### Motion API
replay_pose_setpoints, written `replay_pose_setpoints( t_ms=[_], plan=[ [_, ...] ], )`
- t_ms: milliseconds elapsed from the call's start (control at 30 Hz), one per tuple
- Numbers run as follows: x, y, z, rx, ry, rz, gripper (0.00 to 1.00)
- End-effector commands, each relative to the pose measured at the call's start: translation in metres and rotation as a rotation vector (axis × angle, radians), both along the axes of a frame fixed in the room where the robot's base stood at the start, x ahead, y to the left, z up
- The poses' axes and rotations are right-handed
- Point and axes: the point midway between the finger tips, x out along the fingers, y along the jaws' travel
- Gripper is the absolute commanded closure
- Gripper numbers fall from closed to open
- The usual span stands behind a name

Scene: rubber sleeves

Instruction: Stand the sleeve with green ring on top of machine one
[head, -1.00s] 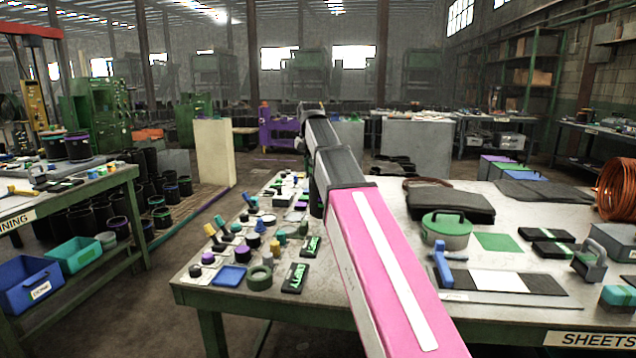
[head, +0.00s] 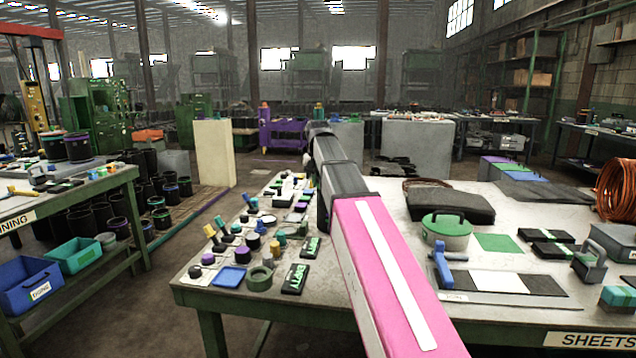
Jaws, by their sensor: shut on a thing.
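My arm (head: 385,270), with a pink link and a grey-black link beyond it, reaches away over the front table. My gripper and anything in it are hidden. Black sleeves (head: 103,217) with coloured rings stand in rows on the floor at left; one at their right edge (head: 161,218) seems to have a green ring. Two more dark sleeves (head: 78,148) stand on the left bench. I cannot tell which sleeve the task names. A green machine (head: 100,115) stands behind the left bench; no label shows whether it is machine one.
The front table (head: 495,313) is crowded with small tools at left and a green lidded pot (head: 446,231) at right. The left bench (head: 75,198) has blue (head: 27,284) and teal (head: 72,256) bins below. Floor between them is open. A purple cart (head: 283,130) stands far back.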

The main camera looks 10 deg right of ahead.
Motion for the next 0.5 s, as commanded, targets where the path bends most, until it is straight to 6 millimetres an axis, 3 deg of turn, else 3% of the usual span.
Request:
replay_pose_setpoints(
  t_ms=[133, 167, 200, 233, 500],
  plan=[
    [0.0001, -0.0001, -0.0021, -0.001, 0.0, 0.0, 1.0],
    [0.0, 0.0, -0.0025, 0.0, 0.0, 0.0, 0.8],
    [0.0, 0.0, -0.0023, 0.0, 0.0, 0.0, 0.67],
    [0.0, 0.0, -0.0023, 0.0, 0.0, 0.0, 0.61],
    [0.0, 0.0, -0.0021, 0.0, 0.0, 0.0, 0.61]
  ],
)
